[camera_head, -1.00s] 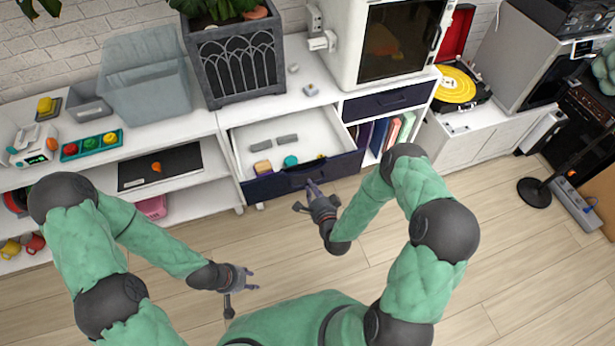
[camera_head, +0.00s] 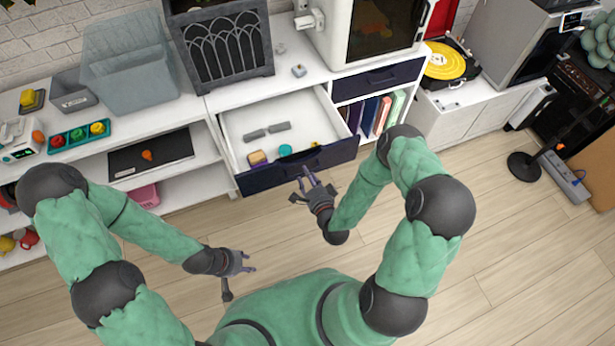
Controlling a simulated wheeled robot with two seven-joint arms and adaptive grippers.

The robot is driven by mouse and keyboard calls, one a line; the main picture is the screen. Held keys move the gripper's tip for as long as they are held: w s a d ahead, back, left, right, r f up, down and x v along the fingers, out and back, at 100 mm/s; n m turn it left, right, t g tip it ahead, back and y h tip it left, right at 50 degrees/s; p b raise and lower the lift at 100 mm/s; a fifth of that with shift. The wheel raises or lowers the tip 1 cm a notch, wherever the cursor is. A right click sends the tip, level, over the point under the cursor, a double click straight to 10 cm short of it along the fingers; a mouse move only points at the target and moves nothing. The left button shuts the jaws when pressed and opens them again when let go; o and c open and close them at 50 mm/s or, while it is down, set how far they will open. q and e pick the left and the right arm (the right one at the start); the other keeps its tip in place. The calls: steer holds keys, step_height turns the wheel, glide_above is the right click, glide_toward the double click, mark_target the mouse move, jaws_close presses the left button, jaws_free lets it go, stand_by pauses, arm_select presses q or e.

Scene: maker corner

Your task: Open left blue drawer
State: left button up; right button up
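The left blue drawer (camera_head: 259,180) is pulled out from the white cabinet, with its dark blue front and white inside showing. In it lie two grey bars (camera_head: 267,131), a tan block (camera_head: 257,157), a teal round piece (camera_head: 285,150) and a small yellow piece (camera_head: 315,145). My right gripper (camera_head: 309,187) is just in front of the drawer front, its fingers spread and nothing between them. Whether a fingertip touches the handle I cannot tell. My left gripper (camera_head: 240,277) is open and empty over the floor, lower left of the drawer.
A second blue drawer (camera_head: 377,81) is shut at the upper right, above a shelf of books (camera_head: 375,115). A dark planter (camera_head: 226,50) stands on the cabinet top. A white shelf (camera_head: 200,178) with a black panel is at left.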

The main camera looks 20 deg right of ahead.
steer(key=v, duration=1.2)
stand_by(0.6)
steer(key=s+a+f+n+g+y, duration=0.25)
steer(key=a+f+n+g, duration=0.35)
steer(key=f+n+g, duration=0.45)
steer(key=s+a+r+n+g, duration=0.2)
steer(key=s+a+n+g, duration=0.1)
steer(key=s+n+g, duration=0.1)
steer(key=shift+s+n+g+y, duration=0.35)
steer(key=shift+s+y, duration=0.1)
steer(key=shift+s, duration=0.25)
